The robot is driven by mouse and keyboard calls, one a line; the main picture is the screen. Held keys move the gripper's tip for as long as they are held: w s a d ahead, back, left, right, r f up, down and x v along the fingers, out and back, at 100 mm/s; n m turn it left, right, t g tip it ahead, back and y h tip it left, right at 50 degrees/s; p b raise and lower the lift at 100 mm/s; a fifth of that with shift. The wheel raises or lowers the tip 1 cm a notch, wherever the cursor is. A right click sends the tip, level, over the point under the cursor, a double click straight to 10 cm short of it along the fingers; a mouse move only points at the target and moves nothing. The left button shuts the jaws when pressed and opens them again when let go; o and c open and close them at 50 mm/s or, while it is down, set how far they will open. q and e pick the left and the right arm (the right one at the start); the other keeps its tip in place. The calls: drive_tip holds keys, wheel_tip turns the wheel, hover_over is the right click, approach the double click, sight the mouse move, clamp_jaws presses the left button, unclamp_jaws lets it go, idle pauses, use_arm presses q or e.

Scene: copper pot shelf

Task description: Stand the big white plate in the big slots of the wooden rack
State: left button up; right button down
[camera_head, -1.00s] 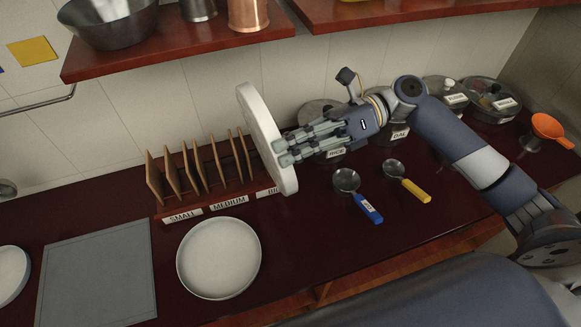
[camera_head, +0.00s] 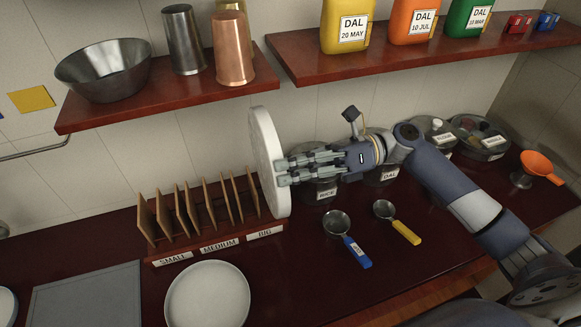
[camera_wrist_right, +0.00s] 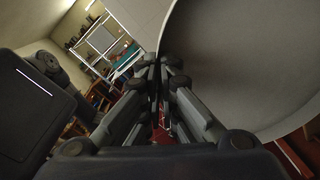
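The big white plate (camera_head: 265,160) is held on edge, nearly upright, in the air at the right end of the wooden rack (camera_head: 208,243). My right gripper (camera_head: 281,172) is shut on the plate from its right side. In the right wrist view the plate (camera_wrist_right: 255,60) fills the upper right, its rim at my right fingers (camera_wrist_right: 160,85). The rack has several upright dividers and labels SMALL, MEDIUM and BIG; the BIG label (camera_head: 265,233) is at its right end, near the plate. The plate hides part of that end. My left gripper is not in view.
Another white plate (camera_head: 207,295) lies flat in front of the rack, beside a grey mat (camera_head: 85,298). Two measuring scoops, blue-handled (camera_head: 356,252) and yellow-handled (camera_head: 405,232), lie to the right. A shelf (camera_head: 185,92) with a bowl and cups overhangs the rack.

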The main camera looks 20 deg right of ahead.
drive_tip(key=shift+w+f, duration=0.5)
drive_tip(key=shift+w, duration=4.25)
wheel_tip(320, 180, down, 12)
drive_tip(key=b, duration=0.5)
drive_tip(key=shift+r+b, duration=0.2)
drive_tip(key=shift+b, duration=0.2)
drive_tip(key=shift+a, duration=0.1)
drive_tip(key=c, duration=1.7)
unclamp_jaws()
drive_tip(key=shift+s, duration=0.1)
drive_tip(key=shift+c, duration=0.5)
drive_tip(key=shift+s+d, duration=0.1)
drive_tip(key=shift+d, duration=2.2)
